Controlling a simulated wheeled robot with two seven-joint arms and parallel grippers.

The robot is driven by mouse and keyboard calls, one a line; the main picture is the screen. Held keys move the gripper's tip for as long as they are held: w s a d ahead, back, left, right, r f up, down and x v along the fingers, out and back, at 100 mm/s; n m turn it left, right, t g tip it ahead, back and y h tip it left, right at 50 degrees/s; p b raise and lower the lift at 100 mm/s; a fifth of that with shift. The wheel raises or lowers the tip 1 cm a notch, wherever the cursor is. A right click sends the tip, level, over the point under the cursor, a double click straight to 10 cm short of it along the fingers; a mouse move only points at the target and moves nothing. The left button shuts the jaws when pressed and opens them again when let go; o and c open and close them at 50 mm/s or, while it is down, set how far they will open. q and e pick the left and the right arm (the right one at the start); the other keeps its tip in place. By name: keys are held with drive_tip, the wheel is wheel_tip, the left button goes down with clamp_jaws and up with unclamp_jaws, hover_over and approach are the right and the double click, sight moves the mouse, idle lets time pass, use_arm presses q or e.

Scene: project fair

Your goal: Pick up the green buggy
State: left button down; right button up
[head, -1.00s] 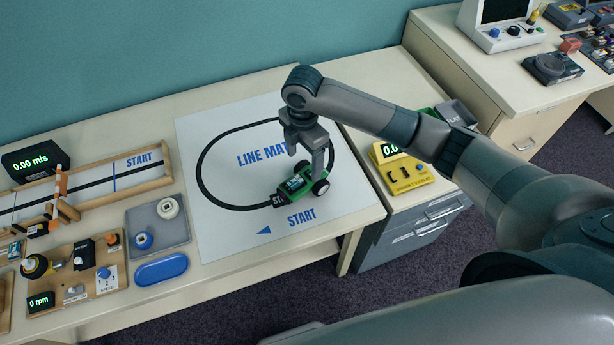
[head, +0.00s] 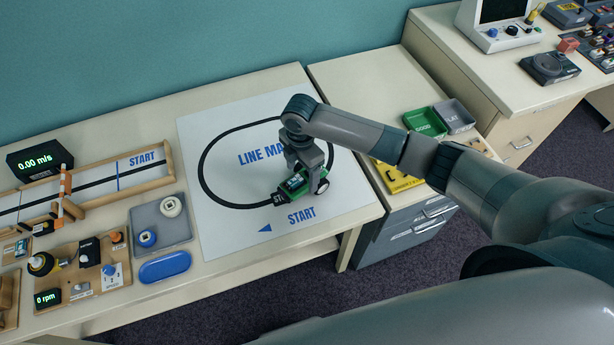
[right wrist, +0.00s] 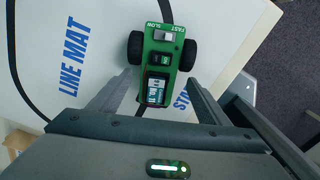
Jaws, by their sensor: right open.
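The green buggy (head: 292,188) sits on the white line mat (head: 225,232), near the START label and over the black track line. My right gripper (head: 306,178) is low over it, and its fingers hide part of the buggy in the head view. In the right wrist view, the green buggy (right wrist: 160,62) shows black wheels, a small screen and a FAST/SLOW switch. The open fingers of my right gripper (right wrist: 158,95) stand on either side of its screen end, with visible gaps. My left gripper is not in view.
A grey tray (head: 176,238) with two spools and a blue dish (head: 164,267) lie left of the mat. A wooden track (head: 150,183) and a display box (head: 38,162) are further left. Green (head: 425,122) and grey bins and a yellow board (head: 398,178) stand to the right.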

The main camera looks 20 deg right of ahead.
sight(300, 178)
drive_tip(key=shift+a+f+p, duration=0.2)
drive_tip(key=shift+f+p, duration=0.35)
drive_tip(key=shift+f, duration=1.3)
drive_tip(key=c, duration=1)
